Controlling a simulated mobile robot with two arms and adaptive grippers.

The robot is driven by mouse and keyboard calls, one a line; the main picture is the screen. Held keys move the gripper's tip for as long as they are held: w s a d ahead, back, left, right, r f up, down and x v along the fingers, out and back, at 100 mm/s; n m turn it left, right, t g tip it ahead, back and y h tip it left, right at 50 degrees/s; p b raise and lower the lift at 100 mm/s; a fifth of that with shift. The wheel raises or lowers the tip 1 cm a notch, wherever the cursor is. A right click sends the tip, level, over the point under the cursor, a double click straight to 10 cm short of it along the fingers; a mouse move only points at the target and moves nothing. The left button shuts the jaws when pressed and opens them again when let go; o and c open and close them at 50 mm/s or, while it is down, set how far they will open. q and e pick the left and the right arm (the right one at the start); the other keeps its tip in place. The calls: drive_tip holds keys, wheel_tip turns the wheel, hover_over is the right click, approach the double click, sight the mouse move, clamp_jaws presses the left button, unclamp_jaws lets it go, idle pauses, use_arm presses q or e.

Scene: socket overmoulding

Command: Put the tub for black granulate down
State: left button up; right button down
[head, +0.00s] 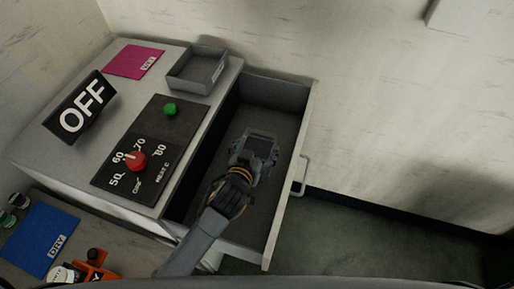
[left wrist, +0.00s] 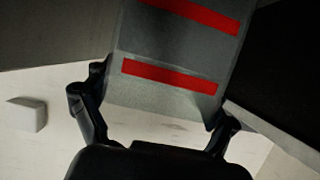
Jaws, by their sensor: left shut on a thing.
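My left gripper (head: 254,156) reaches in over the open drawer (head: 288,190) in the head view, its fingers closed on a grey tub (head: 262,147). In the left wrist view the tub (left wrist: 160,95) is a grey body with two red bands, held between the two black fingers of the gripper (left wrist: 158,118). The head view shows the tub small and dark against the drawer floor; its contents and whether it touches the floor cannot be told. My right gripper is not in view.
The drawer sits right of a grey cabinet with an OFF sign (head: 82,107), red knob (head: 135,161), green button (head: 170,109), pink mat (head: 134,61) and shallow grey tray (head: 197,70). A blue DRY mat (head: 40,236) lies lower left. Drawer walls surround the gripper.

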sight(260, 147)
use_arm(q)
drive_tip(key=shift+w+d+f, duration=0.1)
drive_tip(key=shift+w+f, duration=1)
drive_tip(key=shift+w, duration=0.05)
wheel_tip(260, 147, down, 3)
drive_tip(key=shift+p, duration=0.5)
drive_tip(key=shift+f, duration=0.15)
drive_tip(key=shift+f, duration=0.2)
drive_tip(key=o, duration=1.6)
drive_tip(key=shift+o, duration=0.2)
